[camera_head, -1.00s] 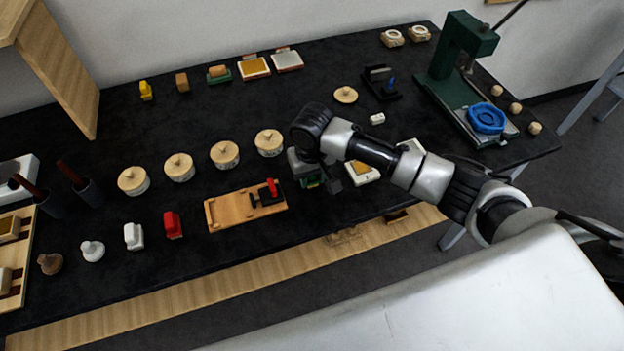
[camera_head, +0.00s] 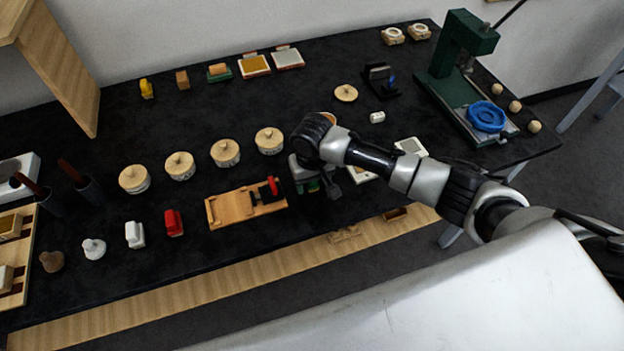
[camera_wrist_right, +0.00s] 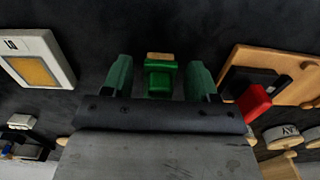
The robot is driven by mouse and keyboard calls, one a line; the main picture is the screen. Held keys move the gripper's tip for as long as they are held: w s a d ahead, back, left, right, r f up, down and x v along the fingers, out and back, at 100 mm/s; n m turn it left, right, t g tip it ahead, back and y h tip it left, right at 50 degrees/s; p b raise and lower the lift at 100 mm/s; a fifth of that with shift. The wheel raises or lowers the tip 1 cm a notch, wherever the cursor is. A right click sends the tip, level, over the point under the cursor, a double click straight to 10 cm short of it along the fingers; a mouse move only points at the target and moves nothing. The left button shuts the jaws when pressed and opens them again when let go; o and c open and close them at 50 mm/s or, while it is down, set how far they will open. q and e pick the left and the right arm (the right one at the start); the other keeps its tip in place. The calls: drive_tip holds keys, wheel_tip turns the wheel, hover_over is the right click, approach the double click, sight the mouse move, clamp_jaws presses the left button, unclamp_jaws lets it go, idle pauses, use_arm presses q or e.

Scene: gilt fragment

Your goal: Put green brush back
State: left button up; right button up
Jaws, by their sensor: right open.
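The green brush (camera_wrist_right: 160,79) shows in the right wrist view as a green body with a light wooden strip at its far end. My right gripper (camera_head: 319,188) is open, with one finger on each side of the brush and a visible gap on both sides. In the head view the gripper is low over the front of the black table, and the wrist hides most of what is under it; bits of green show there. My left gripper is in neither view.
A wooden board with a red-and-black piece (camera_head: 245,205) lies just left of my right gripper. A white-framed pad (camera_wrist_right: 38,60) is on its other side. Several round wooden-lidded tins (camera_head: 225,153) stand behind. A green press (camera_head: 455,70) is at the back right.

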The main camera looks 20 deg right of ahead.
wheel_tip(320, 180, up, 12)
drive_tip(key=shift+r+b, duration=0.15)
drive_tip(key=shift+b, duration=0.3)
